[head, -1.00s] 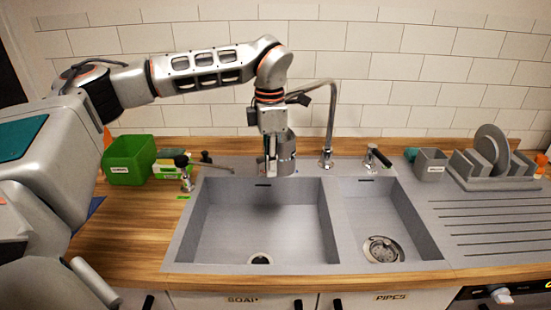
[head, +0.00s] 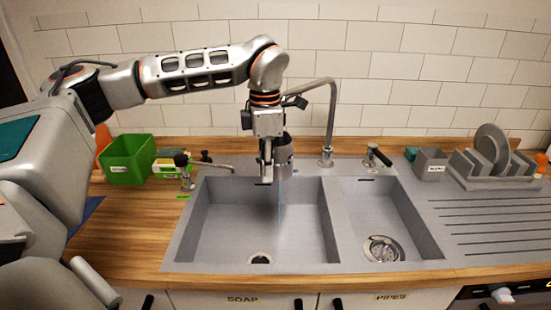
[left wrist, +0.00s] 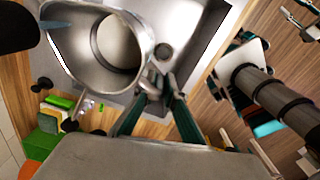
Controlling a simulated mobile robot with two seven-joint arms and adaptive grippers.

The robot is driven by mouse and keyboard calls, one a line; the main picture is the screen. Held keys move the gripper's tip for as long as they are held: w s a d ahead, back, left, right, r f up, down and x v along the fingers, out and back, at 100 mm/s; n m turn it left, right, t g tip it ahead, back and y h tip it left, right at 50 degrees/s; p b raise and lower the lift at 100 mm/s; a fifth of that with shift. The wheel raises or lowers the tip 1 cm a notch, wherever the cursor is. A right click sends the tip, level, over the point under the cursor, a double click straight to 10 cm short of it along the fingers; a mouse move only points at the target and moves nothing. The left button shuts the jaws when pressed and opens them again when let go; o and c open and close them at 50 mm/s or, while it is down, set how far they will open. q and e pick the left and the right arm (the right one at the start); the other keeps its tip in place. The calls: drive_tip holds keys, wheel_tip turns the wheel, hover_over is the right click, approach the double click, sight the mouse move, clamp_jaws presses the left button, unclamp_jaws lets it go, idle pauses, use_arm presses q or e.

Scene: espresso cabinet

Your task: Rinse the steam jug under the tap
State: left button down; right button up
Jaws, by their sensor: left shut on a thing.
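My left gripper (head: 265,165) is shut on the steam jug (head: 284,158), a grey metal jug. The jug hangs over the back part of the large basin (head: 225,250), well above its floor. In the left wrist view the jug (left wrist: 67,45) shows its open mouth, and the left gripper (left wrist: 160,88) is at its side. The tall curved tap (head: 329,125) stands behind and right of the jug; its spout end is partly hidden by my arm. A thin pale line drops below the jug, perhaps water.
A smaller tap (head: 187,172) stands at the left rear of the sink, beside a green box (head: 128,160). A small basin (head: 382,215) and a lever (head: 378,156) lie to the right.

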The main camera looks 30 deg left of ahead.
use_arm(q)
drive_tip(key=shift+s+d+b, duration=0.25)
drive_tip(key=shift+s+d, duration=0.55)
drive_tip(key=shift+s, duration=0.35)
drive_tip(key=shift+s+d+b, duration=0.25)
drive_tip(key=shift+s+d, duration=0.55)
drive_tip(key=shift+s, duration=0.3)
drive_tip(key=shift+r, duration=0.1)
drive_tip(key=s+d+r+p, duration=0.1)
drive_tip(key=s+d+r, duration=0.2)
drive_tip(key=s+r, duration=0.1)
idle(0.4)
idle(0.5)
